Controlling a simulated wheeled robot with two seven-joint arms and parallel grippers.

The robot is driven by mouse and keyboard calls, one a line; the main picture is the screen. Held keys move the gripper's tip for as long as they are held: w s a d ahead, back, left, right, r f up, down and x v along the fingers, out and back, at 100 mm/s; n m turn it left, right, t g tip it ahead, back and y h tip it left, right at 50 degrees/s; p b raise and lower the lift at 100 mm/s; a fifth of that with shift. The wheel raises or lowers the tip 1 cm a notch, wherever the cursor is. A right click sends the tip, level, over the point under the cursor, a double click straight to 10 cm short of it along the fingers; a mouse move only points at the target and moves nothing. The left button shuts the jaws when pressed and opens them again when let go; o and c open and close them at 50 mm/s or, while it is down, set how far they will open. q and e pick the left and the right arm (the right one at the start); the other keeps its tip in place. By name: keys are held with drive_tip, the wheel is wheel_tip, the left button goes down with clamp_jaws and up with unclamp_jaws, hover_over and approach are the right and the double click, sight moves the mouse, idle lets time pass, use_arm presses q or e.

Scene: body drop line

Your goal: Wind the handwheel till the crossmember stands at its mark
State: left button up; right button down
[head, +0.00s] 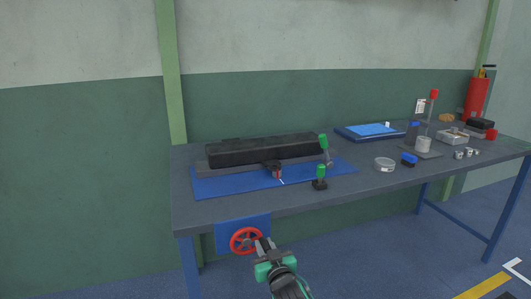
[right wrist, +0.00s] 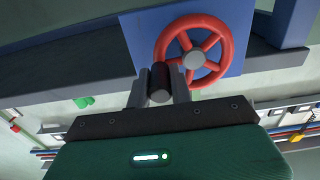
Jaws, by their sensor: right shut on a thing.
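The red handwheel (head: 246,240) is mounted on a blue plate (head: 229,226) below the bench's front edge. It also shows in the right wrist view (right wrist: 220,45), with a grey hub. My right gripper (head: 264,245) is at the wheel's right side, shut on its dark handle (right wrist: 160,82), a short cylinder at the rim. On the bench, a long black beam (head: 265,150), probably the crossmember, lies behind a blue mat (head: 230,187). A small dark and red piece (head: 275,169) sits at its front, close to a short white line (head: 282,181) on the mat. My left gripper is out of view.
The grey bench (head: 300,199) carries two green-topped tools, one a driver (head: 320,178), near the mat's right end. Farther right are a round tin (head: 384,164), a blue tray (head: 370,131) and several small items. Floor in front of the bench is clear.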

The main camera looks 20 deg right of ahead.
sight(253, 251)
drive_tip(key=f+b, duration=0.1)
drive_tip(key=f, duration=0.1)
drive_tip(key=shift+a+f+b, duration=0.3)
drive_tip(key=shift+a+b, duration=0.05)
drive_tip(key=shift+a+f+b, duration=0.8)
drive_tip(key=shift+a+f, duration=0.1)
drive_tip(key=shift+a, duration=0.1)
drive_tip(key=shift+r, duration=0.1)
drive_tip(key=shift+a, duration=0.1)
